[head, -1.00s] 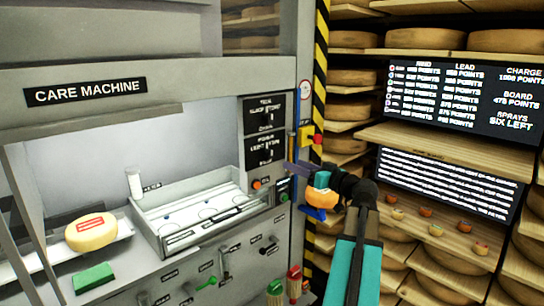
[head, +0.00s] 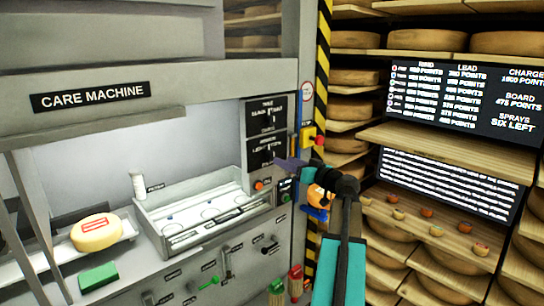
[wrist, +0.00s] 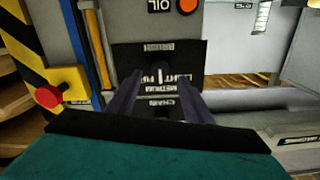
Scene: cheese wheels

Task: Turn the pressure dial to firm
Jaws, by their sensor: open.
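The pressure dial is a small dark knob (wrist: 160,70) on a black label plate (wrist: 122,57) in the wrist view. The plate's words, among them light, firm and medium, appear upside down there. Which word the knob points to is too small to tell. In the head view a black pressure panel (head: 266,152) is on the machine's right column. My gripper (wrist: 158,88) is open and empty, with its two purple fingers either side of the plate's middle. In the head view my gripper (head: 290,165) is just in front of the column. Contact with the dial cannot be told.
A red stop button (head: 319,141) on a yellow box is right of the panel. An orange button (head: 258,185) sits below the panel. A white tray (head: 150,225) and a cheese wheel (head: 96,232) are to the left. Cheese shelves (head: 450,140) stand at the right.

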